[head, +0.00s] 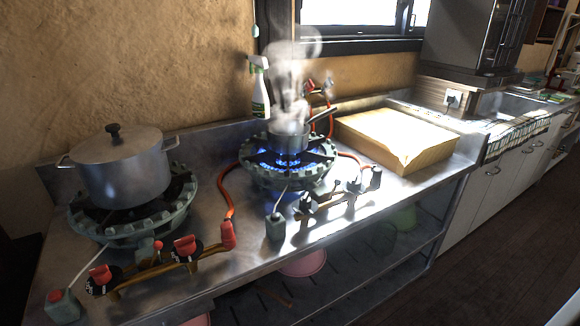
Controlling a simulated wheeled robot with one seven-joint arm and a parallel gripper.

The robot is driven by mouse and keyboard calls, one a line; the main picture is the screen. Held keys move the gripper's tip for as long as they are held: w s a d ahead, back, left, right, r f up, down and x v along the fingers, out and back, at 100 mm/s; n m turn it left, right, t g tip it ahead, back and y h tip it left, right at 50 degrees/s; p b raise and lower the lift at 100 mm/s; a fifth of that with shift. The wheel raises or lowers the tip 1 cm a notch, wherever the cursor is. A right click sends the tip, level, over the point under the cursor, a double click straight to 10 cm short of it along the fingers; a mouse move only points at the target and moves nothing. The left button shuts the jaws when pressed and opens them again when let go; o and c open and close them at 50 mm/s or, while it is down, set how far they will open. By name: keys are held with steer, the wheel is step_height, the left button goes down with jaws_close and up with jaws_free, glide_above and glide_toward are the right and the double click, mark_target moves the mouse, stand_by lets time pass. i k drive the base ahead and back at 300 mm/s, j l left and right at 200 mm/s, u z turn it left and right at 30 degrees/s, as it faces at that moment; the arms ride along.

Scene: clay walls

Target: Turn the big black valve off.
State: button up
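The right gas burner (258,172) is lit, with blue flames under a small steaming saucepan (290,139). Black valve knobs sit on the brass pipe at its front: one at the left (308,203) and one farther right (355,186). A black fitting (376,178) is at the pipe's right end, by the orange hose. The knobs are small in the picture; I cannot tell surely which is the big valve or how it is turned. My gripper is not in view.
The left burner (125,235) carries a large lidded pot (122,175) and has red knobs (187,246). An orange hose (227,190) runs between the burners. A spray bottle (260,90) stands behind. Open floor (480,260) is at the lower right.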

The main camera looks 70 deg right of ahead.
mark_target(354, 184)
steer(key=l+u, duration=0.2)
steer(key=u, duration=0.25)
steer(key=l+u, duration=0.15)
steer(key=u, duration=0.25)
steer(key=l+z, duration=0.3)
steer(key=z, duration=0.85)
steer(key=l+z, duration=0.1)
steer(key=z, duration=0.8)
steer(key=k, duration=0.15)
